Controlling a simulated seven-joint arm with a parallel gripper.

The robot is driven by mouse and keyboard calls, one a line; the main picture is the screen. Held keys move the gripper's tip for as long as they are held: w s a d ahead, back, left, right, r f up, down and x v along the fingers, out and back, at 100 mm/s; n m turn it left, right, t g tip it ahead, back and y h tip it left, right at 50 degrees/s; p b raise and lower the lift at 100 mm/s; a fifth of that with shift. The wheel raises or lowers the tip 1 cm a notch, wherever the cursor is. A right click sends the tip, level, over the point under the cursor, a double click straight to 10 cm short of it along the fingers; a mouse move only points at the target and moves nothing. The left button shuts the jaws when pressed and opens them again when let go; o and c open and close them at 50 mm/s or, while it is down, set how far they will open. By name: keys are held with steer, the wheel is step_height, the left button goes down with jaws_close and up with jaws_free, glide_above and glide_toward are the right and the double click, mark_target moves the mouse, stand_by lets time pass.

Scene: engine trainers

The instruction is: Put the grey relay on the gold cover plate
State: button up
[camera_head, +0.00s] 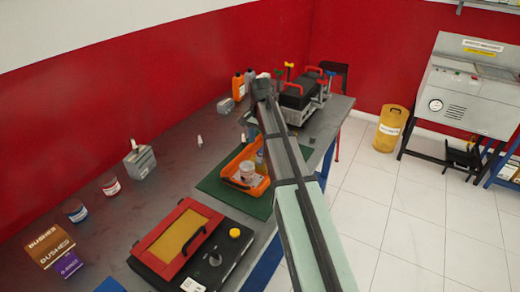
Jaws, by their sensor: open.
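The gold cover plate (182,238) lies flat in a red frame on a dark unit at the front of the bench, with its upper face bare. I cannot tell for certain which grey item is the relay. A small grey block (312,140) lies near the bench's right edge, just right of my arm. A larger grey box (140,161) stands at the left of the bench, and another grey piece (225,105) lies farther back. My arm reaches from the bottom of the picture over the bench. My gripper cannot be made out; the arm hides that area.
An orange tray (232,178) holding a jar sits on a green mat (212,184) behind the gold plate's unit. The unit has a black handle and a yellow knob (234,233). Jars and boxes line the left side; an engine (296,97) stands at the far end.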

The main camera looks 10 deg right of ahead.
steer(key=shift+r, duration=1.8)
